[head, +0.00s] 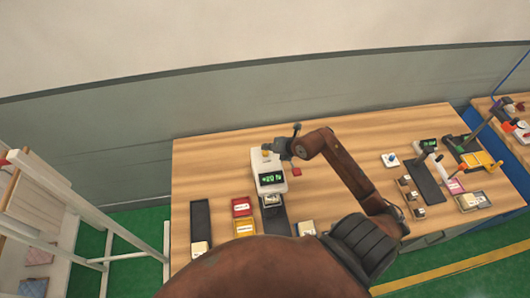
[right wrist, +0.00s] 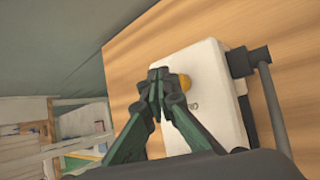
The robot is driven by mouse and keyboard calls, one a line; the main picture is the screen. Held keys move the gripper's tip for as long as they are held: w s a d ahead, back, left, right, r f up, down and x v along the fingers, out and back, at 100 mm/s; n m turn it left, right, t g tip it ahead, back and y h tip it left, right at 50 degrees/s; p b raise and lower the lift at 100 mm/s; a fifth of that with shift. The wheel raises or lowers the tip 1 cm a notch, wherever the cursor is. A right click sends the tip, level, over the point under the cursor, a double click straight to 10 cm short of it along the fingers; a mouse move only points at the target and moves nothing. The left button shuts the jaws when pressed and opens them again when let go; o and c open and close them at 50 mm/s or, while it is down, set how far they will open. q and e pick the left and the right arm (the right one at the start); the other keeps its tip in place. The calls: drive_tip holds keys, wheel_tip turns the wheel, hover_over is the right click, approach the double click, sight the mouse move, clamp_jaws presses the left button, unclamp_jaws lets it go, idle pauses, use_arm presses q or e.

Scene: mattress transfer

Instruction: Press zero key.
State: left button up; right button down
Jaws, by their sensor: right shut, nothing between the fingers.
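A white scale-like device (head: 268,161) with a lit green display stands on the wooden table; its white top (right wrist: 205,75) fills the middle of the right wrist view. My right gripper (head: 270,149) is over the far end of the device. In the right wrist view its fingers (right wrist: 158,76) are shut and empty, beside a rounded yellow piece (right wrist: 186,82) on the device. A small dark mark (right wrist: 194,105) shows on the white surface. I cannot read a zero key, and I cannot tell whether the fingertips touch the device. My left gripper is out of view.
Red (head: 242,206) and yellow (head: 244,227) boxes lie left of the device, beside a dark strip (head: 200,220). A small red block (head: 296,171) lies on its right. More equipment, with another green display (head: 428,144), stands further right. A wall runs behind the table.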

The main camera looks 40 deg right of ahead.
sight(267, 153)
drive_tip(key=shift+f, duration=0.1)
drive_tip(key=shift+f, duration=0.3)
drive_tip(key=shift+f+b, duration=0.7)
drive_tip(key=shift+f, duration=0.25)
idle(0.8)
drive_tip(key=shift+r, duration=0.1)
drive_tip(key=shift+r+p, duration=1.05)
drive_tip(key=shift+r, duration=0.2)
drive_tip(key=shift+r, duration=0.15)
wheel_tip(267, 153, up, 5)
drive_tip(key=p, duration=0.4)
drive_tip(key=shift+a, duration=0.1)
idle(0.5)
